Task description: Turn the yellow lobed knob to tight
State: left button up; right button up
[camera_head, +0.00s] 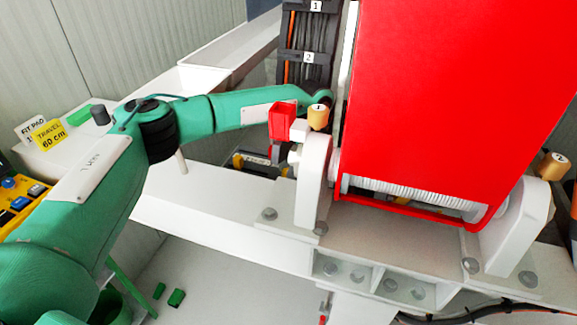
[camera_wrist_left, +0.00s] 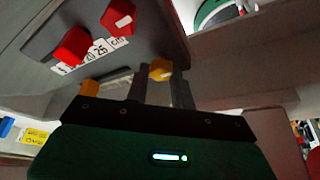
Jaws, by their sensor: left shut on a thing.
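In the left wrist view, a small yellow knob (camera_wrist_left: 160,68) sits between the two dark fingertips of my left gripper (camera_wrist_left: 161,84). The fingers are shut on it from both sides. Its lobes are too small and partly covered to make out, and its turn position cannot be told. In the head view, my green left arm reaches right to the gap beside the big red cover, and its far end (camera_head: 312,98) is there. The fingers and the held knob cannot be made out in that view. My right gripper is not in view.
In the wrist view, two red blocks (camera_wrist_left: 73,46) and a numbered white strip (camera_wrist_left: 88,57) are close by. The head view has the red cover (camera_head: 440,90), orange-yellow caps (camera_head: 318,117) on white supports, and a dark cable carrier (camera_head: 308,50) near the arm's end.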

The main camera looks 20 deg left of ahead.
pick_arm(q)
jog(key=shift+r, duration=0.1)
jog(key=o, duration=1)
